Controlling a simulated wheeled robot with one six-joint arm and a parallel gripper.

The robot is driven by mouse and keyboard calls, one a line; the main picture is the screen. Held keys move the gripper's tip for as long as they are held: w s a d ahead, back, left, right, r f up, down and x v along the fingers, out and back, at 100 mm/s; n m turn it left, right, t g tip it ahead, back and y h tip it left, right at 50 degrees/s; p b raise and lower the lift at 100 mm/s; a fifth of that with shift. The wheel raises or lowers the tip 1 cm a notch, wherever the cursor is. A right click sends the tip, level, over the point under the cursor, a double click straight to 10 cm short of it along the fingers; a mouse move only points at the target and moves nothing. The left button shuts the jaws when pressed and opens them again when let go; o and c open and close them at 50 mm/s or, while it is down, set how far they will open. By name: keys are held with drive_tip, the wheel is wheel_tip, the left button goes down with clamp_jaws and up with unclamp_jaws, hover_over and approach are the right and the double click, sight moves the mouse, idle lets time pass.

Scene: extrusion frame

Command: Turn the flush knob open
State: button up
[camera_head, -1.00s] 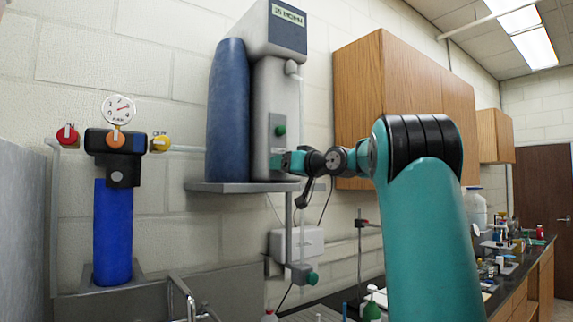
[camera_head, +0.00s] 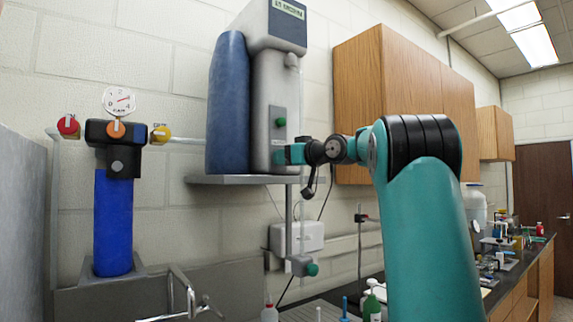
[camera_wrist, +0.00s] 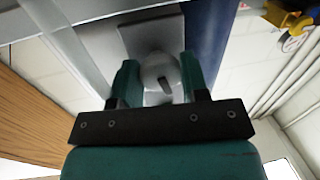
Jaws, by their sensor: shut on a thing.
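The knob (camera_wrist: 155,72) is a rounded pale grey piece with a dark slot-like mark. In the wrist view it sits between the two green fingers of my gripper (camera_wrist: 157,82), on a grey plate (camera_wrist: 150,35). My gripper (camera_head: 283,154) is shut on it, at the lower front of the grey wall unit (camera_head: 265,95). In the head view the gripper hides this knob. A separate green knob (camera_head: 280,122) on the unit's front is just above the gripper. I cannot read any label on the held knob.
A blue cylinder (camera_head: 228,105) stands left of the unit on a grey shelf (camera_head: 215,179). Wooden cabinets (camera_head: 400,95) hang to the right. A blue filter housing (camera_head: 114,222) with red and yellow knobs is at left. Below is a cluttered counter.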

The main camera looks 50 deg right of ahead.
drive_tip(key=shift+n+g+h+b, duration=0.4)
drive_tip(key=shift+n+b, duration=0.95)
drive_tip(key=shift+n, duration=0.9)
drive_tip(key=shift+n+g+h+b, duration=0.35)
drive_tip(key=shift+n+b, duration=0.95)
drive_tip(key=shift+n, duration=1)
drive_tip(key=shift+n+g+h+b, duration=0.25)
drive_tip(key=shift+n+h+b, duration=0.2)
drive_tip(key=shift+n+b, duration=1.35)
drive_tip(key=shift+n+p, duration=0.45)
drive_tip(key=shift+n, duration=0.1)
drive_tip(key=o, duration=0.9)
drive_tip(key=shift+r, duration=0.1)
drive_tip(key=shift+s, duration=0.1)
drive_tip(key=b+v, duration=0.1)
drive_tip(key=v, duration=1.6)
drive_tip(key=shift+a, duration=0.15)
